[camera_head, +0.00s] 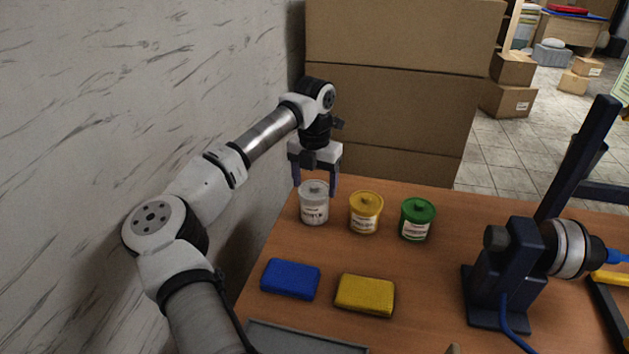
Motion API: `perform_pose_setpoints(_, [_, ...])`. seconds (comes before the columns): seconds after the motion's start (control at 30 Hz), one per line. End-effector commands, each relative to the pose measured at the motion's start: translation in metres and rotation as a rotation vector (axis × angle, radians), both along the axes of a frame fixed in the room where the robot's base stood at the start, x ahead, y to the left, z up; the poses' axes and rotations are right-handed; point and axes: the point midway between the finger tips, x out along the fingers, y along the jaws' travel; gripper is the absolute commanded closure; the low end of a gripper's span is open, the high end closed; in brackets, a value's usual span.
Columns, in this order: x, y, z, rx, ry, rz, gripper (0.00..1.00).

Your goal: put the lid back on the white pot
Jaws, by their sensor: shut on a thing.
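The white pot (314,212) stands upright near the back left of the wooden table. Its grey-white lid (314,188) is at the pot's mouth, between my gripper's fingers. I cannot tell whether it is fully seated or slightly above the rim. My gripper (315,187) points down over the pot, with one dark finger on each side of the lid, shut on it. The exact finger contact is too small to see.
A yellow pot (366,214) and a green pot (416,220), both lidded, stand to the right. Blue (290,279) and yellow (364,295) sponge-like blocks lie in front. A dark machine (510,275) stands at right. A wall is left; stacked boxes (400,105) are behind.

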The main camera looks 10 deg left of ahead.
Motion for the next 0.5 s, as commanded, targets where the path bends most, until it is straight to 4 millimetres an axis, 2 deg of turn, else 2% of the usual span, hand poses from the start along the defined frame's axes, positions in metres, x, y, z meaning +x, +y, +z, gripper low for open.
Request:
perform_pose_setpoints(0.37, [0.0002, 0.0001, -0.0004, 0.0, 0.0, 0.0, 0.49])
perform_pose_setpoints(0.4, [0.0002, 0.0001, -0.0005, 0.0, 0.0, 0.0, 0.24])
perform_pose_setpoints(0.5, [0.0002, 0.0001, -0.0005, 0.0, 0.0, 0.0, 0.11])
